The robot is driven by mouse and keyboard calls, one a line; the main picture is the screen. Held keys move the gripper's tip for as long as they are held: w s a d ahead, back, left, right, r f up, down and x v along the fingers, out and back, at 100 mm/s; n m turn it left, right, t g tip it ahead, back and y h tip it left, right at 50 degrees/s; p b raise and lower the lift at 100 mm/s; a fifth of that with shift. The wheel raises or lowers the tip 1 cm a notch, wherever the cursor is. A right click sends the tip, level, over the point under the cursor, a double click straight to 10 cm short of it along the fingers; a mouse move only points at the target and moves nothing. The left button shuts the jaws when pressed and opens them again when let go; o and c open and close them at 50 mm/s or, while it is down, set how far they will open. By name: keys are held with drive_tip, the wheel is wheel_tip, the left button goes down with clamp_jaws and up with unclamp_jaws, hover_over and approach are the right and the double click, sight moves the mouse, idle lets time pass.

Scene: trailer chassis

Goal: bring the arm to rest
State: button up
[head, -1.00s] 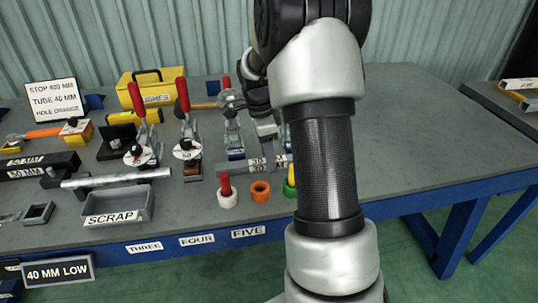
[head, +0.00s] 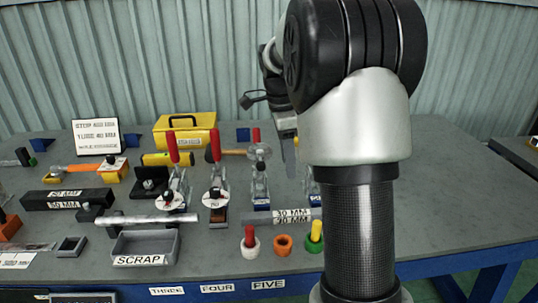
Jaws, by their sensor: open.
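My arm (head: 355,215) rises on the right side of the head view, with its big black elbow joint (head: 350,40) at the top. Behind it my gripper (head: 290,150) shows only in part, to the left of the arm link, pointing down above the back part of the workbench. Its jaws are open and I see nothing held in them. Much of the wrist and fingers is hidden by the arm.
The workbench (head: 440,220) is clear on the right. On the left stand red-handled toggle clamps (head: 180,180), a grey scrap tray (head: 147,246), a silver tube (head: 145,219), a yellow toolbox (head: 185,130) and a sign (head: 97,138). Coloured rings (head: 283,244) lie near the front edge.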

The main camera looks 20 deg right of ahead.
drive_tip(key=s+a+r+n+t+y, duration=0.1)
drive_tip(key=s+a+r+n+t, duration=0.15)
drive_tip(key=s+a+n, duration=0.65)
drive_tip(key=s+a+r+n+t, duration=0.2)
drive_tip(key=s+a+n+t, duration=0.3)
drive_tip(key=s+n, duration=0.75)
wheel_tip(320, 180, up, 19)
drive_tip(key=s+g+p, duration=0.1)
drive_tip(key=s+p, duration=0.1)
drive_tip(key=p, duration=1.7)
drive_tip(key=shift+a, duration=0.35)
drive_tip(key=shift+m+g, duration=0.25)
